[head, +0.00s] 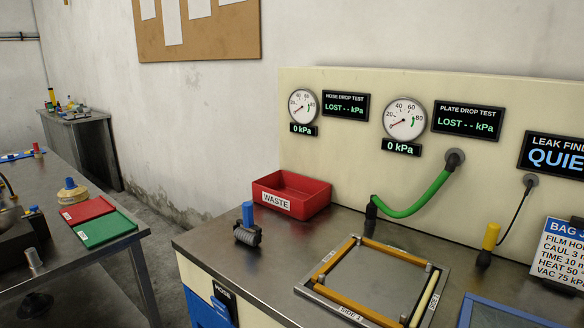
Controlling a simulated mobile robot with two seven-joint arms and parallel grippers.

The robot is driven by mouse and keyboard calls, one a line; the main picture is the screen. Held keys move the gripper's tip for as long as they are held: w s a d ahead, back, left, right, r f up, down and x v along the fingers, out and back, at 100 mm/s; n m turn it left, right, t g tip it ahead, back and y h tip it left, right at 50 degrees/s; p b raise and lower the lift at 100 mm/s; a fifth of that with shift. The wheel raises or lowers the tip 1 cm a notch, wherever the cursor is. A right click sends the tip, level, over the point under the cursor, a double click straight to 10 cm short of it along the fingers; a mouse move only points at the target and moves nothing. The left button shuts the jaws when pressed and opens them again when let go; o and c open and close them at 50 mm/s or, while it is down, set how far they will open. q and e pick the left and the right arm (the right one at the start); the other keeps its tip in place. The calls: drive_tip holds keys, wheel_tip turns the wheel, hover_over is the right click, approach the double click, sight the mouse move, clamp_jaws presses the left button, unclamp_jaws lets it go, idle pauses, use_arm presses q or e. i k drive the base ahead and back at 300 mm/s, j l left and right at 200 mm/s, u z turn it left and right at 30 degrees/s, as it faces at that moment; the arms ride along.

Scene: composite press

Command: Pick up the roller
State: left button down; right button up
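The roller (248,235) stands on the metal bench top near its left end, in front of the red waste bin. It has a dark ribbed drum at the bottom and an upright blue handle (248,212). Nothing is touching it from above. Neither of my grippers shows in the head view.
The red bin (290,188) labelled WASTE stands behind the roller. To the right lies a plate framed with orange strips (335,262). A green hose (425,203) arches behind it. A separate table at left holds red and green trays (104,229). A floor gap lies between.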

sight(253, 240)
drive_tip(key=j+z, duration=0.15)
drive_tip(key=z, duration=0.35)
drive_tip(key=i+j+z, duration=0.1)
drive_tip(key=z, duration=0.35)
drive_tip(key=j+z, duration=0.3)
drive_tip(key=k+j+z, duration=0.1)
drive_tip(key=j+z, duration=0.15)
drive_tip(key=j, duration=0.2)
drive_tip(key=j+z, duration=0.15)
drive_tip(key=j, duration=0.25)
drive_tip(key=k+j+z, duration=0.1)
drive_tip(key=j, duration=0.3)
drive_tip(key=k+j, duration=0.1)
drive_tip(key=j, duration=0.35)
drive_tip(key=k+j, duration=0.15)
drive_tip(key=j, duration=0.3)
drive_tip(key=k+j, duration=0.1)
drive_tip(key=j, duration=0.35)
drive_tip(key=i, duration=0.1)
drive_tip(key=z, duration=0.05)
